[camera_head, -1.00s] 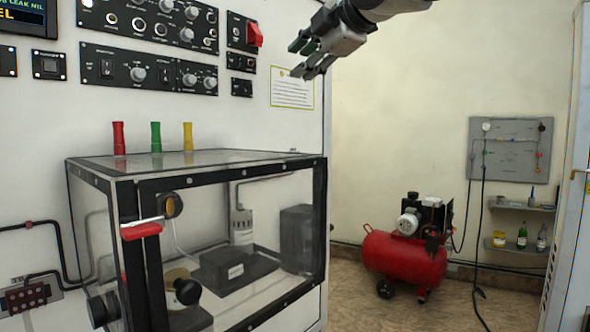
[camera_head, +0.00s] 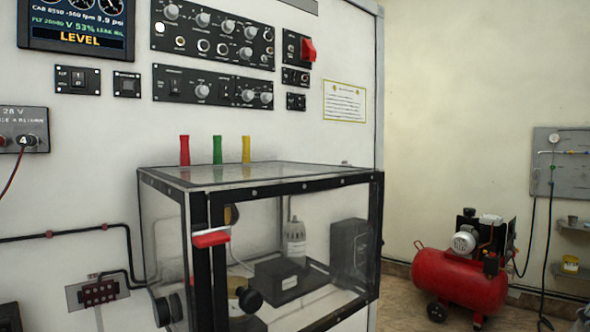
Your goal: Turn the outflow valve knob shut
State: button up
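A clear-walled chamber with a black frame (camera_head: 283,188) stands against the white panel in the head view. I cannot tell which of these, if any, is the outflow valve knob, as no label is readable. A red handle (camera_head: 211,238) sits at the front left corner post. My gripper is out of view.
A display reading LEVEL (camera_head: 77,24) and black switch panels with several knobs (camera_head: 212,88) are on the wall panel. Red, green and yellow posts stand along the chamber's back edge. A red compressor (camera_head: 459,280) is on the floor at right, with open floor between.

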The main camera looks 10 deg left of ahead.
aim_at(245, 53)
jog(key=j+u, duration=0.15)
jog(key=u, duration=0.95)
